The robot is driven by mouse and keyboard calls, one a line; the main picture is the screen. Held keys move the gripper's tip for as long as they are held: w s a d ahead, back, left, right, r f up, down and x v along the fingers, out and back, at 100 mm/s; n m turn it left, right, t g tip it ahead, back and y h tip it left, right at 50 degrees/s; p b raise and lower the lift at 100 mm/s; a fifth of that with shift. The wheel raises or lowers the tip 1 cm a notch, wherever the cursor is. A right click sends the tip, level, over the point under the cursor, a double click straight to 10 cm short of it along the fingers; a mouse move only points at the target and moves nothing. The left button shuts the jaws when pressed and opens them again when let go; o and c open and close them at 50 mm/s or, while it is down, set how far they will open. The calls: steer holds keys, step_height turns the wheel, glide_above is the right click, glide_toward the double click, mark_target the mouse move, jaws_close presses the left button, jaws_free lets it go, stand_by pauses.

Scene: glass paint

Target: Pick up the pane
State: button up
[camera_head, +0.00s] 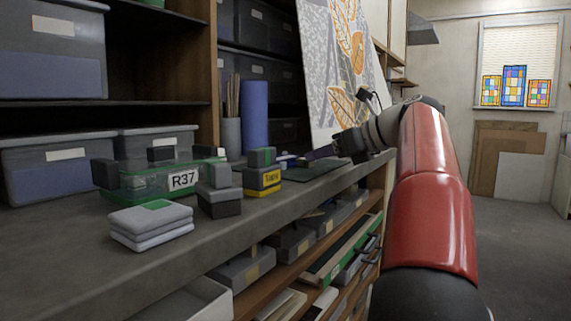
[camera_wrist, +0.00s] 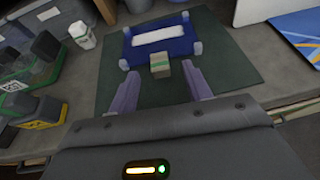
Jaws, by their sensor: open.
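My gripper (camera_wrist: 160,72) is open, with its two pale purple fingers reaching over a dark green mat (camera_wrist: 232,68). I cannot tell for certain which part is the pane. In the head view my gripper (camera_head: 322,152) is at the far part of the bench, its fingers small and partly hidden.
Left of the mat are a white jar (camera_wrist: 82,35), a green clear bin (camera_wrist: 28,72) and a yellow-banded box (camera_wrist: 45,112). A blue panel with yellow lines (camera_wrist: 302,30) is at upper right. Folded grey cloths (camera_head: 150,225) lie on the near bench. A large painted panel (camera_head: 340,65) leans behind.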

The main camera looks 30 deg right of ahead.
mark_target(313, 168)
steer(key=x, duration=0.3)
steer(key=shift+w+a+f, duration=0.1)
steer(key=shift+w+f, duration=0.1)
jaws_close()
